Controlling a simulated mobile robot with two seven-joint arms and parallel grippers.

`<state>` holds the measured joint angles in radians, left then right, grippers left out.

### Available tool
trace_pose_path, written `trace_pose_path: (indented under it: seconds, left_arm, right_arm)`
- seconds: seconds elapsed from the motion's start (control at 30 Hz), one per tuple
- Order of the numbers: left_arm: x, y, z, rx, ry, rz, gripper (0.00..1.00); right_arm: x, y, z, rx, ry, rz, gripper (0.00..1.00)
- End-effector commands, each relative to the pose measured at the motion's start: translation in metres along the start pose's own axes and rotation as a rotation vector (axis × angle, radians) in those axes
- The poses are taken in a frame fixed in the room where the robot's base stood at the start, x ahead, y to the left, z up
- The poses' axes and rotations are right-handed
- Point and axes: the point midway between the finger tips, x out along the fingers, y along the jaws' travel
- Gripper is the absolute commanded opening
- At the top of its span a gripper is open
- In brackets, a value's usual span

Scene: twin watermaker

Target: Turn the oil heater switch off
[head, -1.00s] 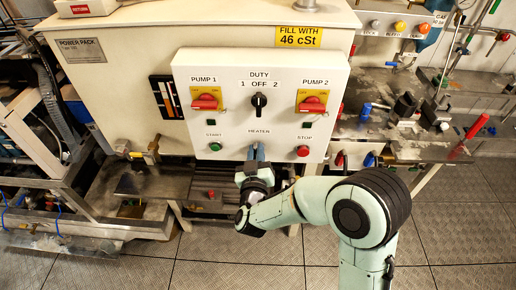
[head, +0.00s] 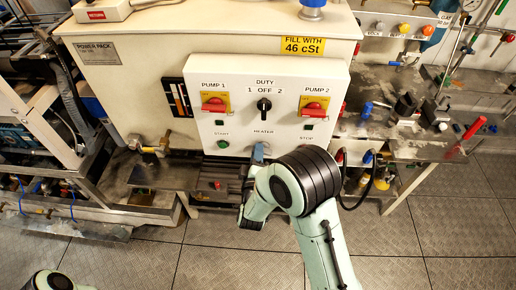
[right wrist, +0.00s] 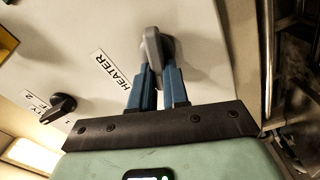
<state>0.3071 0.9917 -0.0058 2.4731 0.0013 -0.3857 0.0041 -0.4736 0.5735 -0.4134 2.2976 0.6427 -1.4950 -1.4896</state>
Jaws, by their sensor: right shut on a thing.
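The heater switch (right wrist: 153,45) is a grey lever knob on the white control panel (head: 240,100), beside the HEATER label (right wrist: 112,70). My right gripper (right wrist: 155,85) has its blue fingers shut on the knob's lever, one on each side. In the right wrist view the lever stands nearly upright in the picture, at an angle to the label; I cannot tell its marked position. In the head view my right arm hides most of the right gripper (head: 259,153), below the HEATER label. My left gripper is not in view; only a piece of my left arm shows at the lower left.
Above the heater switch are the black DUTY knob (head: 264,105) and the red PUMP 1 (head: 215,104) and PUMP 2 (head: 313,108) switches. The green START button (head: 223,144) is at left. A bench with tools (head: 400,135) stands at right. Open floor lies in front.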

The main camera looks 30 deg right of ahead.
Motion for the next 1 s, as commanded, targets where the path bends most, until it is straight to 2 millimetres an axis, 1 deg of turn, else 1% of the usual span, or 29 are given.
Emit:
trace_pose_path:
  seconds: [0.03, 0.1, 0.4, 0.63, 1.0]
  left_arm:
    - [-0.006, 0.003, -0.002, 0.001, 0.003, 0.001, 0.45]
    - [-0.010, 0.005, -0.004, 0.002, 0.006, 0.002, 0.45]
    - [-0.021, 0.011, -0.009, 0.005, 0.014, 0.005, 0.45]
    - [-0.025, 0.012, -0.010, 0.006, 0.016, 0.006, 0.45]
    - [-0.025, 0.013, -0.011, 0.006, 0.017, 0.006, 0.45]
  right_arm:
    - [0.000, 0.001, -0.002, -0.041, 0.003, 0.000, 0.00]
    - [0.000, 0.000, -0.002, -0.095, 0.003, 0.000, 0.00]
    - [0.000, -0.004, -0.001, -0.264, 0.002, 0.001, 0.00]
    - [0.000, -0.005, 0.000, -0.321, 0.001, 0.001, 0.00]
    - [0.000, -0.006, 0.001, -0.336, 0.001, 0.001, 0.00]
